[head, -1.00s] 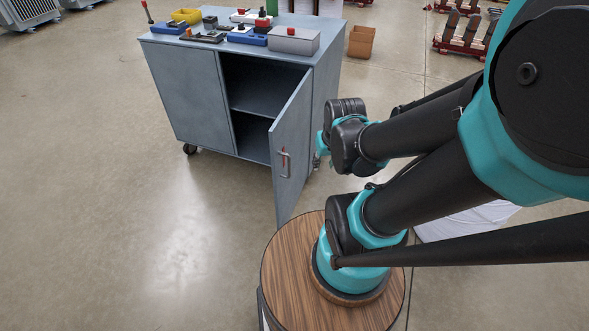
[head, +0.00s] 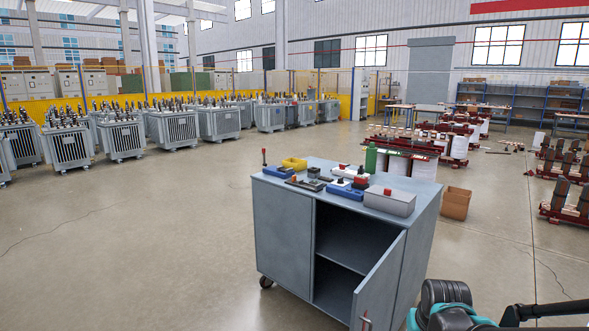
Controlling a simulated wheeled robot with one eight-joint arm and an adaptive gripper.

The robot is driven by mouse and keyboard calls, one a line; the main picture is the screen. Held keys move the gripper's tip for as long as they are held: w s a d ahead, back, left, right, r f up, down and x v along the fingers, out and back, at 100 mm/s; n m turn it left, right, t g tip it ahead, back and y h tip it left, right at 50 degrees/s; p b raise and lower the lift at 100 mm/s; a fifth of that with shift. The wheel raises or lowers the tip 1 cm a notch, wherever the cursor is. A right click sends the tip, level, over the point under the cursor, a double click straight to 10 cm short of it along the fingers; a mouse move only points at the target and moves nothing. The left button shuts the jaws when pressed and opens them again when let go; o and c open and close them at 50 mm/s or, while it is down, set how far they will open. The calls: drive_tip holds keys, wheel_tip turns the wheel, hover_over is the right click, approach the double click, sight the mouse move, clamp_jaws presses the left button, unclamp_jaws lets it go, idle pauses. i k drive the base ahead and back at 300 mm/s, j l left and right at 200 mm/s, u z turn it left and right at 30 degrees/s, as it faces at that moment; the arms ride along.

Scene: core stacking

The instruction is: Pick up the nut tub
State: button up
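A small yellow open-topped tub (head: 294,163) sits at the back left of the top of a grey cabinet (head: 283,232). It is the only tub-like thing I can make out, but I cannot tell whether nuts are in it. My arm's black and teal wrist (head: 446,296) shows at the bottom edge, right of the cabinet and well apart from the tub. My gripper's fingers are out of the frame.
Blue trays (head: 344,190), a grey box (head: 390,201) with a red knob, and a green bottle (head: 371,157) share the cabinet top. The cabinet door (head: 379,287) hangs open. A brown bin (head: 456,203) stands on the floor at right. Floor at left is clear.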

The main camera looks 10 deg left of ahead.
sight(295, 165)
drive_tip(key=i+j+u, duration=0.1)
drive_tip(key=u, duration=1.25)
drive_tip(key=i+u, duration=0.1)
drive_tip(key=i, duration=2.55)
drive_tip(key=i+j+z, duration=0.1)
drive_tip(key=i, duration=0.85)
